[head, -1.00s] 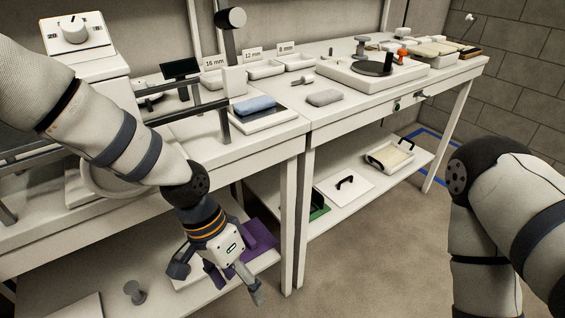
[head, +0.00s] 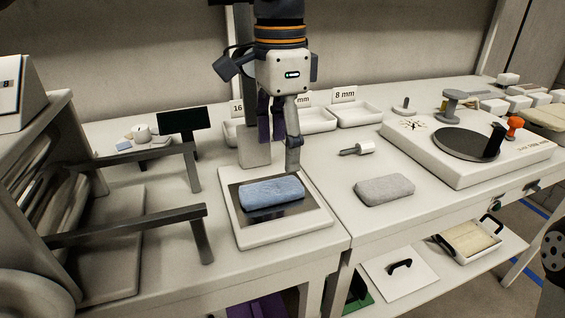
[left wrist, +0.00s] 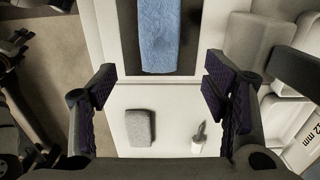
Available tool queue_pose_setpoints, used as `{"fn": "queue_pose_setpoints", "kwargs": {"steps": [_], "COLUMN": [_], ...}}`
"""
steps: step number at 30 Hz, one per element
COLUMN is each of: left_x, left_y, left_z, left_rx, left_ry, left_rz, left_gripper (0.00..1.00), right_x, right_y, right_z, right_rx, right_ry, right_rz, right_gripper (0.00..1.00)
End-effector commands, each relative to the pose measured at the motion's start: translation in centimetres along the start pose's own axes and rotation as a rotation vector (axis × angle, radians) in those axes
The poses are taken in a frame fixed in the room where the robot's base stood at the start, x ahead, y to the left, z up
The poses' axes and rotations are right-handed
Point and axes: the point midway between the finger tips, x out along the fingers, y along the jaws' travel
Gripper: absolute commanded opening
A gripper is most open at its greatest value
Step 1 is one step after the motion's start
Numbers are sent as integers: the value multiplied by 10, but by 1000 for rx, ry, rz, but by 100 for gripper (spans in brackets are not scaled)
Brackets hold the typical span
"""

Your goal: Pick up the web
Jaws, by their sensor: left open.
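The web seems to be the blue, soft, oblong pad (head: 272,192) that lies on the dark plate of a white, scale-like tray (head: 285,232). A similar grey pad (head: 384,189) lies on the bench to its right. My left gripper (head: 279,142) points down, open and empty, above and just behind the blue pad, apart from it. In the left wrist view, the purple-padded fingers (left wrist: 160,92) are wide apart. The blue pad (left wrist: 159,36) shows beyond them at the top, and the grey pad (left wrist: 140,127) lower between them.
A grey block (head: 254,147) and a dark display (head: 183,121) stand behind the tray. Dark rails (head: 130,227) run at the left.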

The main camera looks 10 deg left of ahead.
Motion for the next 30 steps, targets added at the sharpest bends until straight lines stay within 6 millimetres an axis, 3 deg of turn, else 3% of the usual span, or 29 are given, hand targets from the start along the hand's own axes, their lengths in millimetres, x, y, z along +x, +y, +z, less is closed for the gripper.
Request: {"fn": "queue_pose_setpoints", "kwargs": {"steps": [5, 15, 22, 28, 30], "left_x": [10, 68, 71, 71, 71], "left_y": [-1, 0, 0, 0, 0], "left_z": [2, 6, 6, 6, 6], "left_rx": [0, 1, 1, 0, 0], "left_ry": [-4, -2, -1, -1, -1], "left_rz": [-3, -5, -6, -5, -5], "left_gripper": [69, 69, 69, 24, 20], "right_x": [0, -6, -5, -5, -5], "right_y": [0, 0, 0, 0, 0], "right_z": [1, -2, -3, -3, -3], "right_rx": [0, 0, 0, 0, 0], "right_ry": [-2, 15, 15, 15, 15], "right_rz": [0, 0, 0, 0, 0], "right_gripper": [48, 48, 48, 48, 48]}}
